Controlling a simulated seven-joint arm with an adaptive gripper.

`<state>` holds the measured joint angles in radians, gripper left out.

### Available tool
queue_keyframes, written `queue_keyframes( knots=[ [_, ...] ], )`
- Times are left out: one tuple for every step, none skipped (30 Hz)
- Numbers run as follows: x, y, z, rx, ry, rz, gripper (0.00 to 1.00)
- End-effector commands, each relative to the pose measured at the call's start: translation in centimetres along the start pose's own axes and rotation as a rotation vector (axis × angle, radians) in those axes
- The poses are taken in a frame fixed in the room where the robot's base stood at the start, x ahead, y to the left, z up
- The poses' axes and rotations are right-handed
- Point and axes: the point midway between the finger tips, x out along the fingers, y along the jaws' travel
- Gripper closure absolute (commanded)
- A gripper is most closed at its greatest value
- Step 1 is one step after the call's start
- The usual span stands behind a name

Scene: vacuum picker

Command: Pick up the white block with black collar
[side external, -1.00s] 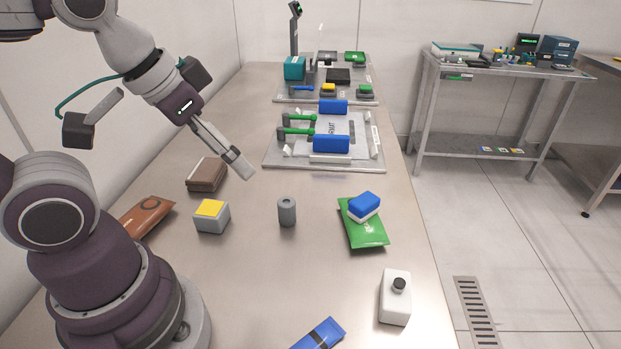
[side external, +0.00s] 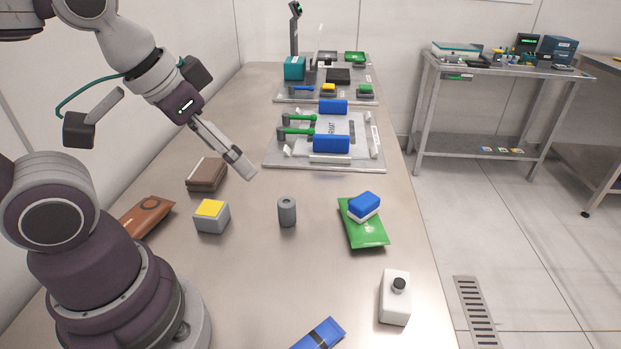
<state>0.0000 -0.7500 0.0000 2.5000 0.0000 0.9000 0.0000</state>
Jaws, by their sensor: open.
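The white block with black collar (side external: 394,303) lies on the metal table near its right front edge. Its dark round collar (side external: 399,285) faces up. My gripper (side external: 247,172) is above the table, up and to the left of the white block and well apart from it. It points down to the right and holds nothing that I can see. The gap between its fingers is hard to make out from this side.
A grey cylinder (side external: 287,212), a grey box with yellow top (side external: 211,217) and a brown box (side external: 206,174) stand mid-table. A blue-and-white block (side external: 364,206) rests on a green packet (side external: 368,232). A blue packet (side external: 320,335) lies in front. A fixture plate (side external: 280,158) is behind.

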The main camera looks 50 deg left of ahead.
Motion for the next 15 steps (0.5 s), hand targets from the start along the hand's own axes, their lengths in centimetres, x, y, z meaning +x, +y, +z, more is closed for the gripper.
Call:
queue_keyframes(
  knots=[
    [0.00,0.00,0.00,0.000,0.000,0.000,0.11],
    [0.00,0.00,0.00,0.000,0.000,0.000,0.08],
    [0.00,0.00,0.00,0.000,0.000,0.000,0.02],
    [0.00,0.00,0.00,0.000,0.000,0.000,0.00],
    [0.00,0.00,0.00,0.000,0.000,0.000,0.00],
    [0.00,0.00,0.00,0.000,0.000,0.000,0.00],
    [0.00,0.00,0.00,0.000,0.000,0.000,0.00],
    [0.00,0.00,0.00,0.000,0.000,0.000,0.00],
    [0.00,0.00,0.00,0.000,0.000,0.000,0.00],
    [0.00,0.00,0.00,0.000,0.000,0.000,0.00],
    [0.00,0.00,0.00,0.000,0.000,0.000,0.00],
    [0.00,0.00,0.00,0.000,0.000,0.000,0.00],
    [0.02,0.03,-0.04,0.003,-0.001,0.001,0.00],
    [0.09,0.12,-0.16,0.012,-0.003,0.004,0.00],
    [0.33,0.39,-0.51,0.037,-0.010,0.012,0.00]
  ],
)
